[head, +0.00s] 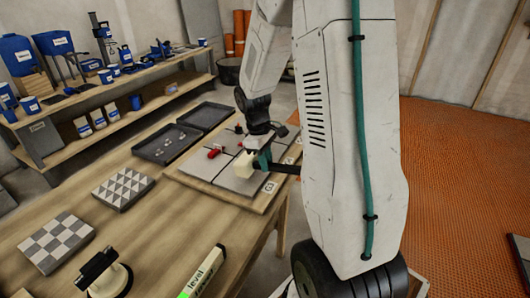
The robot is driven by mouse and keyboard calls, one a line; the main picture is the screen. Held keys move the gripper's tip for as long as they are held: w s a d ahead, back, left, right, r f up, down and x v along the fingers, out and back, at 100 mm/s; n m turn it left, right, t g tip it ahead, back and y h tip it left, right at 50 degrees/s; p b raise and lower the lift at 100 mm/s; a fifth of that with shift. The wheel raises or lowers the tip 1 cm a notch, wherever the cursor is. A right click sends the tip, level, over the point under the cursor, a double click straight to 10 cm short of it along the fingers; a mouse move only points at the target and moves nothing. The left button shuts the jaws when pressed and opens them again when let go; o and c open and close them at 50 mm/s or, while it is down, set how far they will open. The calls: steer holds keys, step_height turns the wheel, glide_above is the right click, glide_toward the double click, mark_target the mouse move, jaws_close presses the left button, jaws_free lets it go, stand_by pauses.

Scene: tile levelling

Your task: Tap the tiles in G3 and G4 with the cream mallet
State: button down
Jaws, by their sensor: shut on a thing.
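My gripper (257,152) is shut on the cream mallet and hangs over the tile board (223,190). The cream mallet (242,167) has a pale block head, low over the grey tiles; I cannot tell whether it touches one. A dark handle extends to the right from my gripper. A grey tile (198,165) shows left of the mallet head, and another grey tile (236,183) lies in front of it. Small label cards (269,187) sit along the board's right edge, too small to read. My arm hides part of the board's far right side.
A red piece (214,153) stands on the board near the mallet. Dark trays (168,144) lie behind left. Patterned tiles (56,243), a suction lifter (105,275) and a level (203,276) lie on the wooden bench (150,228). Bare bench separates these.

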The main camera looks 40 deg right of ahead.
step_height(320, 180, down, 2)
steer(key=shift+f, duration=0.1)
steer(key=shift+r, duration=2.3)
step_height(320, 180, down, 5)
steer(key=shift+f, duration=0.15)
steer(key=shift+w+r, duration=0.1)
steer(key=shift+r, duration=0.15)
step_height(320, 180, up, 5)
steer(key=shift+a, duration=0.1)
